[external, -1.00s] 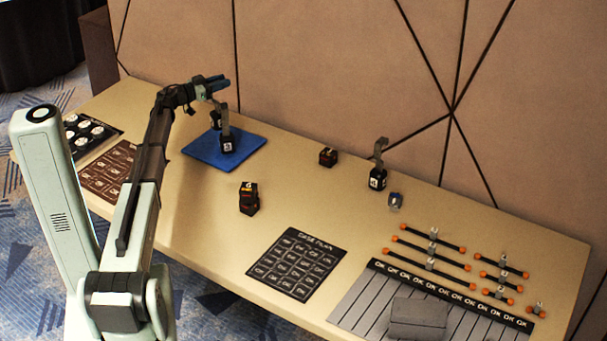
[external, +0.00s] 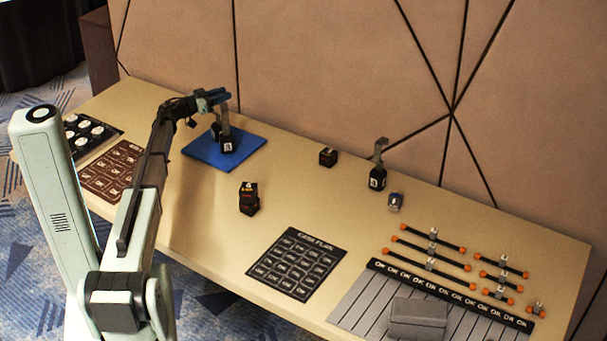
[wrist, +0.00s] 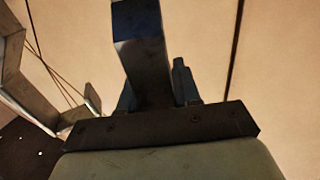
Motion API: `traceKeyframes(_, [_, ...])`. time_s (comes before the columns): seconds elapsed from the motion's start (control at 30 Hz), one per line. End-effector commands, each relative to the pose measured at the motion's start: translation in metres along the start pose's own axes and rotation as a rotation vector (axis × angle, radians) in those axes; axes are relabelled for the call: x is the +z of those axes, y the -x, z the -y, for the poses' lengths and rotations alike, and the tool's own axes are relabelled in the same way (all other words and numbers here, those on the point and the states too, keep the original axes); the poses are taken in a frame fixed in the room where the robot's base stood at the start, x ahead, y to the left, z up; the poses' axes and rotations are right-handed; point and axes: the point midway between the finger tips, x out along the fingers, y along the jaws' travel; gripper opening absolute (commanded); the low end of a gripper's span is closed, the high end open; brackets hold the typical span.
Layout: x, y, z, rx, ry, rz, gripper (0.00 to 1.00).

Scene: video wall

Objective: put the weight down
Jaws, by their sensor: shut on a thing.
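My gripper (external: 219,97) is at the back left of the table, above a blue mat (external: 245,152), with its blue fingers shut on the handle of a dark weight (external: 216,130). In the wrist view the handle (wrist: 143,50) stands between my fingertips (wrist: 155,92). The held weight is low over the mat's far left part. I cannot tell whether the held weight touches the mat.
Dark blocks (external: 249,198) are stacked in front of the mat. A black printed board (external: 297,263) lies at front centre. The wall is close behind the table.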

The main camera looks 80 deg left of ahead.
Motion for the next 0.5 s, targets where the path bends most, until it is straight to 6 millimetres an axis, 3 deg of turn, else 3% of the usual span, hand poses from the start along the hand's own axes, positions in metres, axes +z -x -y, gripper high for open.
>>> traceKeyframes(0.3, [0.0002,0.0,0.0001,0.0,0.0,0.0,0.58])
traceKeyframes(0.5, [-0.0001,0.0,0.0,0.0,0.0,0.0,0.58])
